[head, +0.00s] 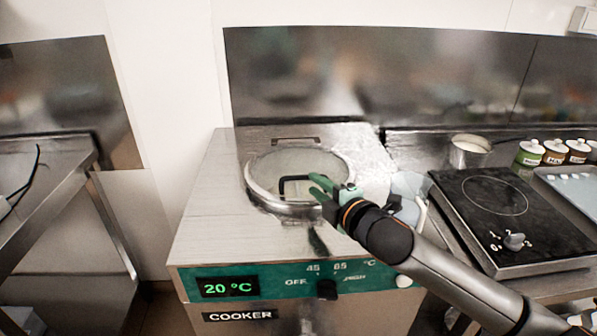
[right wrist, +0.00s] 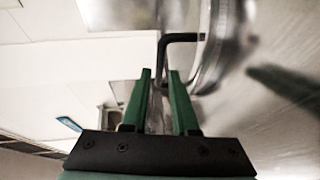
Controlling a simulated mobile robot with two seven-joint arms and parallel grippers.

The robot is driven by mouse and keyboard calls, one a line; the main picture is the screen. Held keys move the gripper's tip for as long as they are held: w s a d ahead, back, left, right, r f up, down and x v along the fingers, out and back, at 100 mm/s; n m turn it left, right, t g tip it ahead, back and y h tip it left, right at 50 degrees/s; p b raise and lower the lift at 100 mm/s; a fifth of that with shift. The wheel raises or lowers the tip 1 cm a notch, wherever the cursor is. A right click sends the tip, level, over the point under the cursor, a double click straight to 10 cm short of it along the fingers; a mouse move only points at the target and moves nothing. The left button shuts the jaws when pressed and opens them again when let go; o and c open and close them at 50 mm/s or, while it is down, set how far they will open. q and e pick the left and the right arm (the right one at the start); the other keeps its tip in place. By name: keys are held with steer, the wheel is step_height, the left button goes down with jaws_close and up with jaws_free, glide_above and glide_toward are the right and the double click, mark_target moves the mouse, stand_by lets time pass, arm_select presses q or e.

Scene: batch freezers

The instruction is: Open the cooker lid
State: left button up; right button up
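The cooker (head: 215,215) is a steel cabinet with a green front panel reading 20 °C. Its round lid (head: 322,160), with a shiny metal rim, lies flat on top. A black bent handle (head: 284,186) stands on the lid; it also shows in the right wrist view (right wrist: 180,37). My right gripper (head: 318,187) is at the handle's right end. In the right wrist view its green fingers (right wrist: 160,75) are apart, with one leg of the handle at the gap between their tips. Whether they touch it cannot be told. My left gripper is out of view.
A black hot plate (head: 480,205) with a knob stands right of the cooker. Behind it are a steel pot (head: 468,155) and several lidded jars (head: 530,152). A steel backsplash (head: 330,80) rises behind the cooker. A gap separates the cooker from the left steel table (head: 60,160).

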mark_target(304, 176)
steer(key=shift+x, duration=4.35)
steer(key=shift+c, duration=0.2)
jaws_close()
